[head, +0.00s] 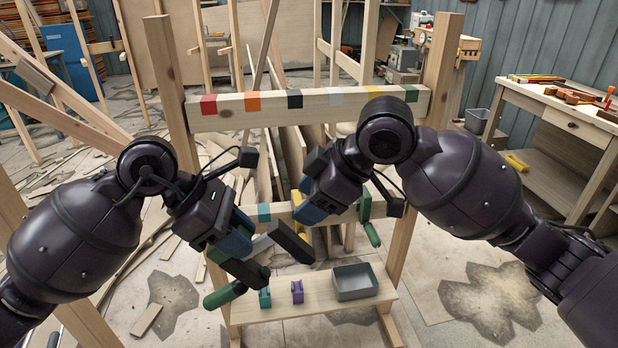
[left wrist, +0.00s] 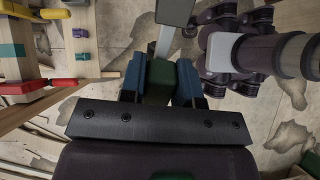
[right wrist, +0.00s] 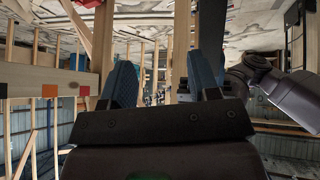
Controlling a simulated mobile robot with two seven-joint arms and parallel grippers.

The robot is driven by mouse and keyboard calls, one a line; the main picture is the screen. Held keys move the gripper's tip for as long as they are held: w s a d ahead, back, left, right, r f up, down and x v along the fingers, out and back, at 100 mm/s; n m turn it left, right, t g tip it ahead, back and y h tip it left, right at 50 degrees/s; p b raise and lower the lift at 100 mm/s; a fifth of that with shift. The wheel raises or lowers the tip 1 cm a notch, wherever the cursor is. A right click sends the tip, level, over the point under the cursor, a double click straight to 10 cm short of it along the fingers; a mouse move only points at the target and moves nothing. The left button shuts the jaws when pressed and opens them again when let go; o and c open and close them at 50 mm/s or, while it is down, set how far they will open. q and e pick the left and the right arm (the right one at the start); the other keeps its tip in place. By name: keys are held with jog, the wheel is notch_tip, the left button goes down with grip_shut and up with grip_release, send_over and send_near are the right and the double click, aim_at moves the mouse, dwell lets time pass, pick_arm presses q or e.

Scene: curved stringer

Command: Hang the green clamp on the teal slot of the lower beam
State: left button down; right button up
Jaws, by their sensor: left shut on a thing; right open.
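My left gripper (head: 266,256) is shut on a green clamp. Its green handle (head: 224,295) sticks out at lower left and its grey bar (head: 262,244) shows between the fingers. In the left wrist view the green body (left wrist: 160,80) sits between the blue finger pads. The teal slot (head: 264,212) is on the lower beam (head: 283,211), just above and behind the left gripper; it also shows in the left wrist view (left wrist: 12,50). The held clamp appears apart from the beam. My right gripper (head: 314,205) is open and empty before the beam; its spread fingers show in the right wrist view (right wrist: 163,85).
Another green-handled tool (head: 372,235) hangs at the lower beam's right. Red (left wrist: 30,87) and yellow pieces are near the beam. The low shelf (head: 330,305) holds a teal clip (head: 264,297), a purple clip (head: 297,291) and a grey bin (head: 354,281). The upper beam (head: 330,112) has several coloured slots.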

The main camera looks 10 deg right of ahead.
aim_at(285, 228)
jog(key=s+a+r+n+g+h, duration=0.1)
jog(key=s+r+g+h, duration=0.1)
jog(key=s+r+g, duration=0.3)
jog(key=a+f, duration=0.1)
jog(key=f, duration=0.2)
jog(key=w+a+f+t, duration=0.1)
jog(key=a+f, duration=0.1)
jog(key=f, duration=0.1)
jog(key=a+f+t, duration=0.1)
jog(key=f, duration=0.2)
jog(key=shift+w+a+f, duration=0.15)
jog(key=shift+a+f, duration=0.15)
jog(key=shift+f, duration=0.1)
jog(key=shift+c, duration=0.3)
grip_shut()
pick_arm(q)
jog(key=c, duration=0.8)
grip_release()
jog(key=shift+r, duration=0.15)
